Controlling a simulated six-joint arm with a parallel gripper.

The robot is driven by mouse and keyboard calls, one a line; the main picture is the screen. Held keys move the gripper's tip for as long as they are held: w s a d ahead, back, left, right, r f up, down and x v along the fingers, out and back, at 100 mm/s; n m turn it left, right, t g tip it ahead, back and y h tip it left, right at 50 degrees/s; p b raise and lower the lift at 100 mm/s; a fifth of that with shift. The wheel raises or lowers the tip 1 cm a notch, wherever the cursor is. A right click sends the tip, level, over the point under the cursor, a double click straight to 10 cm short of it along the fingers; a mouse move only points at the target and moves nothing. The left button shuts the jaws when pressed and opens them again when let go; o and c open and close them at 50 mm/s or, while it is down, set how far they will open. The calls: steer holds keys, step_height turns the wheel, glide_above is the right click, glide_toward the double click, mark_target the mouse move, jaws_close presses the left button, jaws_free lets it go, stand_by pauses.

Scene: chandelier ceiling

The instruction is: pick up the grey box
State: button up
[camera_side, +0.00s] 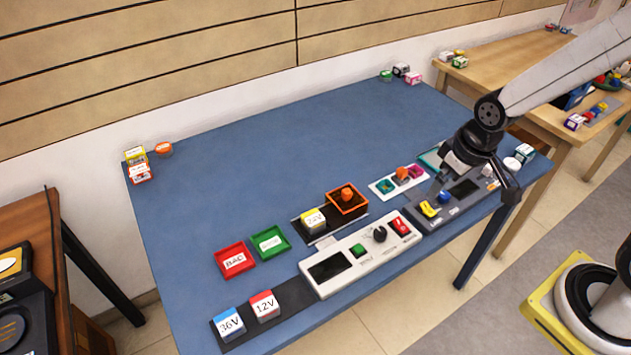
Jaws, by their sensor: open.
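The likeliest grey box is a dark grey control box (432,222) on the right part of the blue table. It has a dark screen, a yellow switch, a blue knob and small pale parts on top. My gripper (474,186) is over this box with its jaws open, one finger on each side of the box's far half. The arm hides part of the box's back, and I cannot tell whether the fingers touch it. No other plain grey box shows.
A light control panel (335,283) with a screen, green button and red switch stands left of the box. Voltage blocks (265,306), red (219,262) and green trays (258,249), and an orange-rimmed box (357,207) stand nearby. The blue table's (270,160) back half is mostly clear.

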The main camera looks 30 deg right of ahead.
steer(key=w+a+f+n+g, duration=0.1)
steer(key=w+a+f+n, duration=0.1)
steer(key=w+a+n, duration=0.3)
steer(key=w+a+f+n, duration=0.1)
steer(key=w+a+n, duration=0.15)
steer(key=w, duration=0.45)
steer(key=n+g, duration=0.2)
steer(key=n, duration=0.7)
glide_toward(313, 217)
steer(key=shift+s+d+f, duration=0.3)
steer(key=shift+s+d, duration=0.05)
steer(key=shift+s, duration=0.05)
steer(key=shift+w+a+f, duration=0.2)
steer(key=shift+a+f, duration=0.15)
steer(key=shift+a, duration=0.05)
steer(key=shift+f, duration=3.9)
steer(key=c, duration=1.3)
steer(key=shift+w+r, duration=0.1)
steer(key=shift+r, duration=0.05)
